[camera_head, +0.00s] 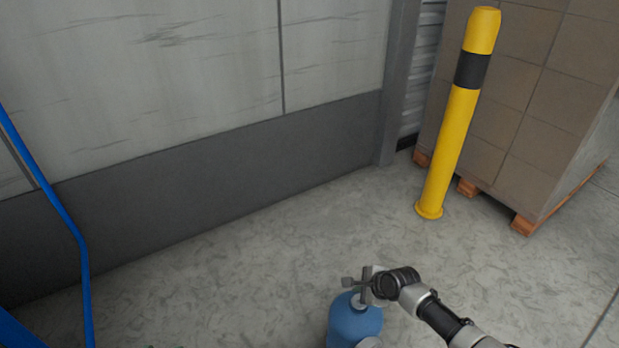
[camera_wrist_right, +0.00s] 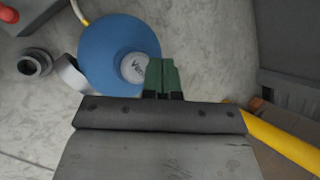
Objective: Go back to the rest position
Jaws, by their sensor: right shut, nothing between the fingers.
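My right gripper (camera_head: 350,282) is low in the head view, at the end of my arm from the lower right. It appears over the top of a blue rounded object (camera_head: 352,322), whose lower part is cut off by the frame edge. In the right wrist view the green fingers (camera_wrist_right: 162,76) are together with nothing between them. The blue object (camera_wrist_right: 100,38) lies beyond them to the left, with a white lettered disc at its middle. I cannot tell if the fingers touch it.
A yellow post (camera_head: 452,140) with a black band stands at the right, before stacked boxes (camera_head: 555,95) on a pallet. A grey wall (camera_head: 200,190) runs along the back. A blue tube (camera_head: 82,260) is at the left. The middle floor is clear.

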